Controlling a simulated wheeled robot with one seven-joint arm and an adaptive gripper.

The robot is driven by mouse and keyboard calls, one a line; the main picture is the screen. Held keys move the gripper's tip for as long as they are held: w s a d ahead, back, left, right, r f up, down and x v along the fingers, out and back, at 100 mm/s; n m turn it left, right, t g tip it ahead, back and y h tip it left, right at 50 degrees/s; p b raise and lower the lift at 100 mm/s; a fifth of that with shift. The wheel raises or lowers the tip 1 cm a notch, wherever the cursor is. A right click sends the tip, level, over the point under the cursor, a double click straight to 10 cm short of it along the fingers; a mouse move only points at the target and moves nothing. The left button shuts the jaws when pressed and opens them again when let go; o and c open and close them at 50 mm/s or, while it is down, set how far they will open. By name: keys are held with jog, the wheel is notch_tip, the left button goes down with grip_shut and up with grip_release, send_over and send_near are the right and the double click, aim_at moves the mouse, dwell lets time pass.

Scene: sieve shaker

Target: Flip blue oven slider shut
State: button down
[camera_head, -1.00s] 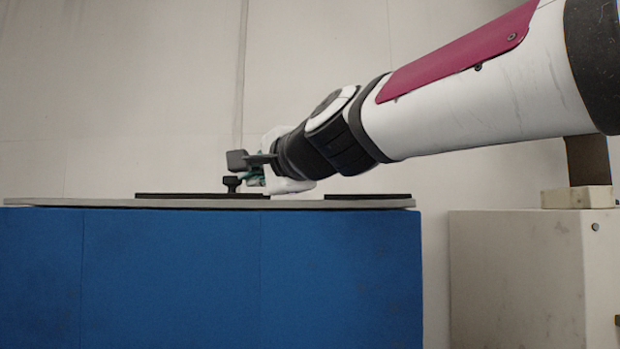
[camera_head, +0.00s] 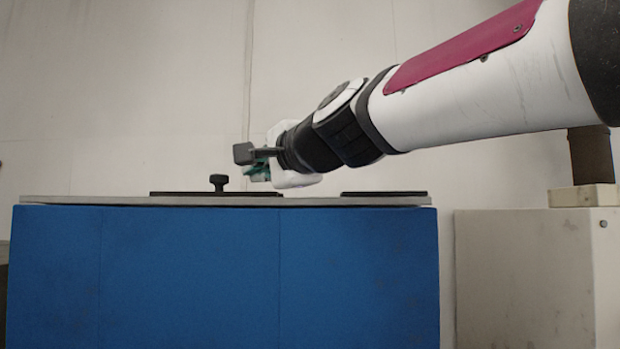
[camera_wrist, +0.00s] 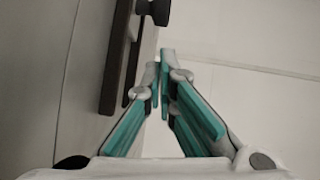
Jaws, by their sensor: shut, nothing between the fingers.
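The blue oven (camera_head: 200,275) is a large box with a thin grey top plate (camera_head: 80,200). A dark knob (camera_head: 218,182) stands upright on a long dark strip on the top, left of its middle. The knob also shows at the top edge of the wrist view (camera_wrist: 153,9). My gripper (camera_head: 247,160) is just right of the knob and slightly higher, with a visible gap between them. Its teal-padded fingers (camera_wrist: 165,62) are shut and empty. The slider's full outline is hidden by the low viewing angle.
A second dark strip (camera_head: 384,194) lies on the right of the oven top. A pale cabinet (camera_head: 525,280) stands to the right, with a gap between it and the oven. A plain wall (camera_head: 120,90) is behind. The space above the oven's left side is clear.

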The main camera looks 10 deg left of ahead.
jog(key=b+v, duration=0.1)
jog(key=v, duration=0.9)
jog(key=shift+d, duration=0.35)
